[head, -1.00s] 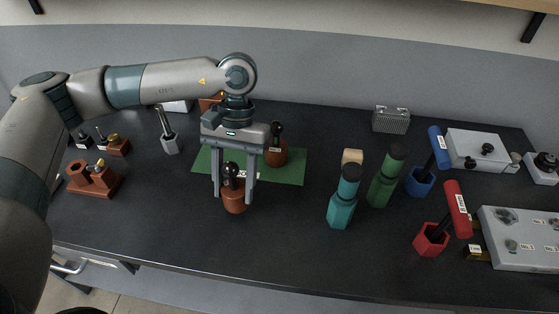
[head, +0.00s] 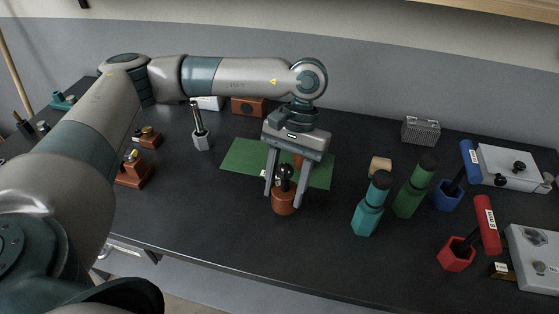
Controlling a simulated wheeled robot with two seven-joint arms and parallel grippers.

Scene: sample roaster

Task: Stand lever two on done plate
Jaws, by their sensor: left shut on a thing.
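My left gripper (head: 283,199) reaches down in front of the green plate (head: 240,157), shut on a lever (head: 284,204) with a brown round base and a black ball knob. The held lever is upright and shows just in front of the plate's near edge; I cannot tell how high it is above the table. Another brown lever (head: 298,161) stands on the plate, mostly hidden behind the gripper. My right gripper is not in view.
To the right stand a teal bottle (head: 369,208), a green bottle (head: 410,192), a red holder (head: 456,255) and a blue holder (head: 447,197) with tools. A grey holder (head: 201,138) and brown blocks (head: 134,172) are at left. The front middle table is clear.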

